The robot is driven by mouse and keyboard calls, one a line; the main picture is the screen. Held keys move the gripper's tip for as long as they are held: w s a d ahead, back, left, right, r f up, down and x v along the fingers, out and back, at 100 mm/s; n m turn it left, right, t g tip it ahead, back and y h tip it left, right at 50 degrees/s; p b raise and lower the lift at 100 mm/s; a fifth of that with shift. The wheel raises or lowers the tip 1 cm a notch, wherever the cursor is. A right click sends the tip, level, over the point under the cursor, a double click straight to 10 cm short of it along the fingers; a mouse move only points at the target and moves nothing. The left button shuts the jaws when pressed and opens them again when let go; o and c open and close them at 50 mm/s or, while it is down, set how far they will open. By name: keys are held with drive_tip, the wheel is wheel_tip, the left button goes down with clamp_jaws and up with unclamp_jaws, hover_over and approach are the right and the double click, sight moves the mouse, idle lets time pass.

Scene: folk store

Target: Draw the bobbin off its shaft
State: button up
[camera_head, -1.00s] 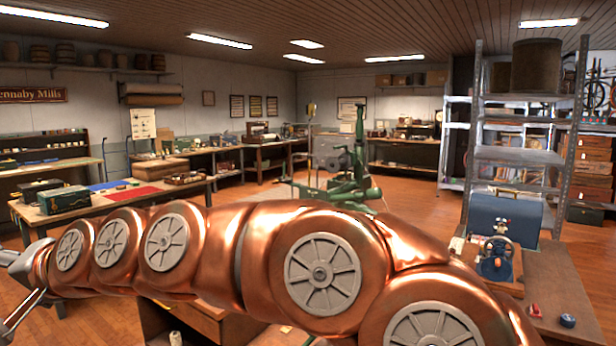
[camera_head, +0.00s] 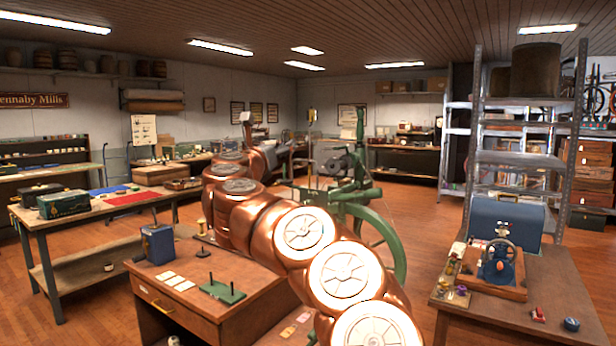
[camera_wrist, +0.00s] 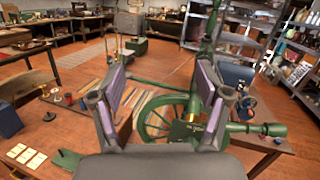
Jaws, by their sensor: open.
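The green wheel machine (camera_head: 356,185) stands on the floor beyond my arm, with a large spoked wheel (camera_head: 385,235). I cannot tell whether this is the bobbin, and no shaft is clear. My gripper (camera_wrist: 161,80) is open and empty, its purple-padded fingers wide apart.
A near desk holds a blue box (camera_head: 158,244), pale cards and a green stand (camera_head: 222,292) with a dark post. At the right, a table carries a small hand-wheel machine (camera_head: 497,262) and spools. A metal shelf rack (camera_head: 520,155) stands behind. Open wooden floor lies left of the wheel.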

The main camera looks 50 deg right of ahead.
sight(327, 167)
drive_tip(key=s+d+f+m+g, duration=0.5)
drive_tip(key=s+d+f, duration=0.1)
drive_tip(key=shift+f+g+y, duration=0.2)
drive_tip(key=shift+g+y, duration=0.2)
drive_tip(key=shift+d+r+p, duration=0.15)
drive_tip(key=shift+d+p, duration=1.55)
drive_tip(key=shift+d, duration=1.25)
drive_tip(key=shift+w+d, duration=0.2)
drive_tip(key=shift+d, duration=0.6)
drive_tip(key=shift+d+p, duration=0.35)
drive_tip(key=shift+d, duration=0.4)
drive_tip(key=shift+d+p, duration=0.3)
drive_tip(key=shift+d, duration=0.55)
drive_tip(key=shift+c, duration=0.2)
drive_tip(key=c, duration=0.8)
